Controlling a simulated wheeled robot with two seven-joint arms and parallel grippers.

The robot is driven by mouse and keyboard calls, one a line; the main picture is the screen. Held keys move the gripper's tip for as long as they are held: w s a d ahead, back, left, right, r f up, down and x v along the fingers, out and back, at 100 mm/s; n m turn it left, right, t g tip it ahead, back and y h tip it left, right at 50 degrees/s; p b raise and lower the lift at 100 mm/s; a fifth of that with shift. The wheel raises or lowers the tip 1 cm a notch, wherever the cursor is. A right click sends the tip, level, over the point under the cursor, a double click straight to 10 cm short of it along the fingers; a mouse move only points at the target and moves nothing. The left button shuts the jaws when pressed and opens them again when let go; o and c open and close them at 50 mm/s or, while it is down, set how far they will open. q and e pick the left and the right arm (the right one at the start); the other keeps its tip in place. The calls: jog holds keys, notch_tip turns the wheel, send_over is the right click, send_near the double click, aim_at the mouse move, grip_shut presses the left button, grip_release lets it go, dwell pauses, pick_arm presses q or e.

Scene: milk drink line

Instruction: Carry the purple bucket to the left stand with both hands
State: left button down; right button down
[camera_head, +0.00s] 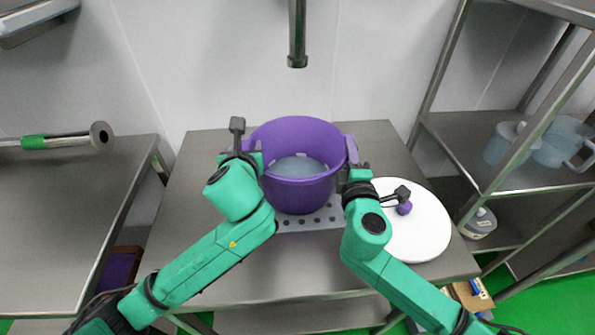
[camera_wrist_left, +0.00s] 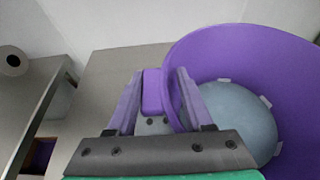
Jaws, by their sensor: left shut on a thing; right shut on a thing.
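The purple bucket (camera_head: 300,196) is upright over a perforated metal plate (camera_head: 318,222) on the middle steel table; I cannot tell whether its base touches the plate. Pale grey-blue contents show inside it. My left gripper (camera_head: 250,160) is shut on the bucket's left handle. The left wrist view shows this handle (camera_wrist_left: 152,88) between the two fingers, beside the bucket wall (camera_wrist_left: 215,50). My right gripper (camera_head: 355,172) is at the right handle (camera_head: 351,148) and shut on it, its fingertips partly hidden. A steel stand (camera_head: 75,205) is at the left, across a gap from the middle table.
A round white board (camera_head: 425,235) with a small purple knob (camera_head: 404,208) lies to the right. A pipe (camera_head: 297,40) hangs above, behind the bucket. A roller with a green band (camera_head: 34,142) lies on the left stand. A shelf with jugs (camera_head: 565,140) stands at the right.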

pick_arm(q)
jog(key=shift+a, duration=0.25)
pick_arm(e)
jog(key=shift+f, duration=0.3)
